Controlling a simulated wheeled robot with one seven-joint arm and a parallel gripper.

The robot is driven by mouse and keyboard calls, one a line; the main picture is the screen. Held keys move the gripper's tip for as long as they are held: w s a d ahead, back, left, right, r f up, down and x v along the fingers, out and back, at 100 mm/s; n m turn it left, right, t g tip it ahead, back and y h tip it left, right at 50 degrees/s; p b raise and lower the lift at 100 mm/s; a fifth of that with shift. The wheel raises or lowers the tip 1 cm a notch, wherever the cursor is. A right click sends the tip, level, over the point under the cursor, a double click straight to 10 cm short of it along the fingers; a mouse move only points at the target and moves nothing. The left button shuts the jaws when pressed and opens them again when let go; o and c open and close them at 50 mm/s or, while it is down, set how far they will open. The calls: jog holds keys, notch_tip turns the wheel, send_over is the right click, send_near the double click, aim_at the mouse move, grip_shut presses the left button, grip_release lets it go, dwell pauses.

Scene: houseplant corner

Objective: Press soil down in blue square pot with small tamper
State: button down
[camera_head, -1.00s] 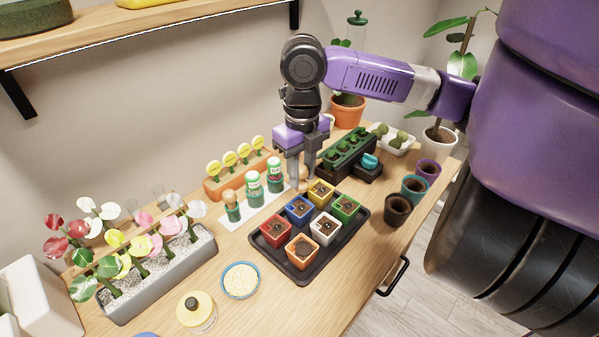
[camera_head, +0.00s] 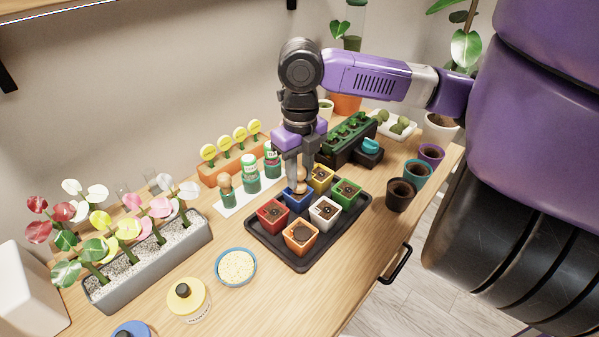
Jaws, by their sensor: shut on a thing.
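The blue square pot (camera_head: 298,199) stands in the back row of a black tray (camera_head: 289,259), between the red pot (camera_head: 272,214) and the yellow pot (camera_head: 320,175). My gripper (camera_head: 302,178) points down right above the blue pot. It is shut on the small tamper (camera_head: 302,188), whose pale wooden part shows between and below the fingers. The tamper's lower end is at the blue pot's opening. The soil in the blue pot is mostly hidden by it, so I cannot tell whether they touch.
Green (camera_head: 346,193), white (camera_head: 324,211) and orange (camera_head: 300,238) pots share the tray. Bottles (camera_head: 250,172) and a wooden-knobbed tool (camera_head: 225,188) stand on a white mat at left. A bowl of pale grains (camera_head: 236,266) is in front. Empty round pots (camera_head: 400,195) stand at right.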

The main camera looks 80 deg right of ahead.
jog(key=shift+f+b, duration=0.45)
jog(key=shift+f, duration=0.15)
dwell(1.8)
jog(key=shift+r, duration=0.1)
jog(key=shift+r+p, duration=2.8)
jog(key=shift+r, duration=0.7)
